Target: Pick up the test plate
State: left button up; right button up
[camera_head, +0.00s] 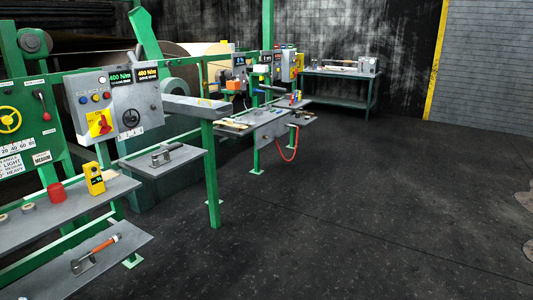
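I cannot pick out the test plate for certain in the head view. A small grey shelf (168,161) at centre left bears a grey plate-like piece with a handle (166,152); I cannot tell whether it is the test plate. Small flat pieces (232,125) lie on a tray farther back, too small to tell apart. Neither of my grippers is in view.
A green machine frame with control panels (122,100) runs along the left. A shelf (72,208) holds a red cup (56,193) and a yellow device (94,180). An orange-handled tool (97,252) lies below. A bench (340,76) stands far back. The dark floor (350,210) is clear at right.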

aim_at(222, 78)
jog(key=i+l+z, duration=0.35)
jog(key=i, duration=0.35)
jog(key=i+z, duration=0.35)
jog(key=i, duration=3.3)
jog(key=i+u, duration=0.15)
jog(key=i, duration=0.3)
jog(key=i+l+u, duration=0.15)
jog(key=i, duration=0.3)
jog(key=i+l+u, duration=0.15)
jog(key=i, duration=0.3)
jog(key=i+l+u, duration=0.2)
jog(key=i+u, duration=0.25)
jog(key=i+l+u, duration=0.3)
jog(key=u, duration=0.15)
jog(key=i+l+u, duration=0.3)
jog(key=l+u, duration=0.2)
jog(key=i+l+u, duration=0.1)
jog(key=l, duration=0.15)
jog(key=i+l+u, duration=0.15)
jog(key=l, duration=0.1)
